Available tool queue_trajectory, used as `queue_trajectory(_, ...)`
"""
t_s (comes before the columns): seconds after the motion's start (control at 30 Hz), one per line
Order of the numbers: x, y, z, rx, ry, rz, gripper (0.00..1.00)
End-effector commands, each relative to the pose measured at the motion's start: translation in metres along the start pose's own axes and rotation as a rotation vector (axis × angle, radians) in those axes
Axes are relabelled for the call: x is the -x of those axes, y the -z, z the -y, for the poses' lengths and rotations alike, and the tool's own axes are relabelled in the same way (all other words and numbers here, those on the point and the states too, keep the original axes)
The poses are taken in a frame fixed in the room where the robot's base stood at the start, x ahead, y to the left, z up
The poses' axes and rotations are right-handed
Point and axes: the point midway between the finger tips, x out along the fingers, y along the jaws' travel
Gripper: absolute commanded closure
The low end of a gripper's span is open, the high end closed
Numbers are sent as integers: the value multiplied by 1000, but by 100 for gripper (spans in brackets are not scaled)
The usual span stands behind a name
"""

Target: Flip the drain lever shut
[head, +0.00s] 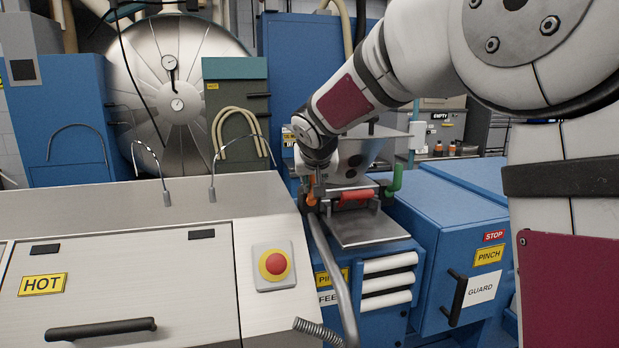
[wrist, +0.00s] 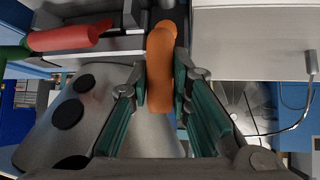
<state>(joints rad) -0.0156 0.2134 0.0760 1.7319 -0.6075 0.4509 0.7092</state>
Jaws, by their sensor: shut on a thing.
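My gripper (wrist: 163,88) is shut on an orange lever (wrist: 160,62), with one teal-padded finger on each side of its curved handle. In the head view the orange lever (head: 310,199) is at the left of the feeder unit, partly hidden by my gripper (head: 317,186). A red handle (head: 356,196) lies across the middle of the unit and a green lever (head: 396,178) stands upright at its right. The red handle (wrist: 68,38) and part of the green lever (wrist: 14,52) also show in the wrist view. No label telling which lever is the drain is readable.
A metal hopper (head: 375,146) stands behind the levers, and a steel plate (head: 368,230) lies in front. At left is a HOT-marked housing (head: 120,235) with a red stop button (head: 275,264). A curved metal pipe (head: 335,285) runs just below the orange lever.

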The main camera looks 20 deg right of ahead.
Motion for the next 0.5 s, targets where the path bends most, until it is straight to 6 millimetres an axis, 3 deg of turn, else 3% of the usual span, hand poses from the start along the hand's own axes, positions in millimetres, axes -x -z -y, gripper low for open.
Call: queue_trajectory(0.5,-2,-1,-5,-45,38,17,100)
